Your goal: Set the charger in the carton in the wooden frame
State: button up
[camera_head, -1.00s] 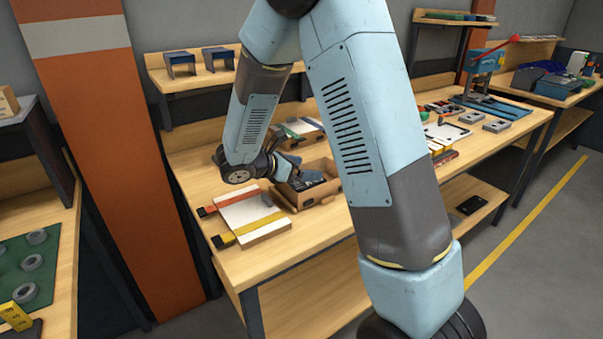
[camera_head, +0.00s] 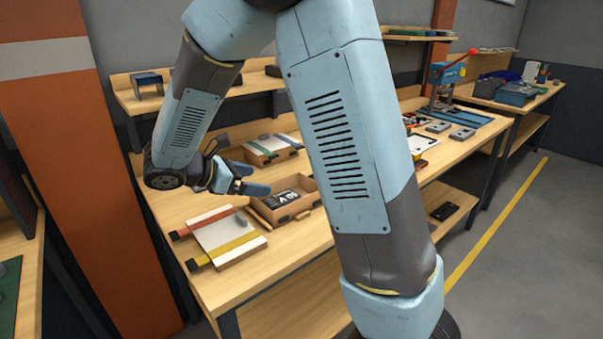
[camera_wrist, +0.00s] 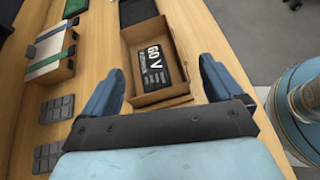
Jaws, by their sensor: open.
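A black block with white lettering reading "60 V", which looks like the charger (camera_head: 285,198), lies flat in an open brown box (camera_head: 293,212) on the workbench. In the wrist view the charger (camera_wrist: 152,66) lies inside the box walls (camera_wrist: 165,96), lettering up. The box looks like the carton; I cannot tell a separate wooden frame around it. My gripper (camera_head: 252,178) is open and empty, above and left of the box in the head view.
A white panel with red and yellow strips (camera_head: 220,232) lies left of the box. A similar one with green and blue strips (camera_head: 270,146) lies behind. Grey blocks (camera_wrist: 57,108) lie on the bench. My arm hides part of the bench right of the box.

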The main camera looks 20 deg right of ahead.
jog(key=s+d+r+m+t+y, duration=0.1)
jog(key=s+d+r+m+y, duration=0.2)
jog(key=s+m, duration=0.3)
jog(key=s+d+r+m+y, duration=0.4)
jog(key=s+r+m+y, duration=0.1)
jog(key=s+m, duration=0.2)
jog(key=s+d+r+m+t+y, duration=0.1)
jog(key=s+d+r+m+y, duration=0.2)
jog(key=s+m, duration=0.3)
jog(key=s+r+y, duration=0.1)
jog(key=s, duration=0.2)
jog(key=shift+d+m+t, duration=0.2)
jog(key=shift+m+t, duration=0.1)
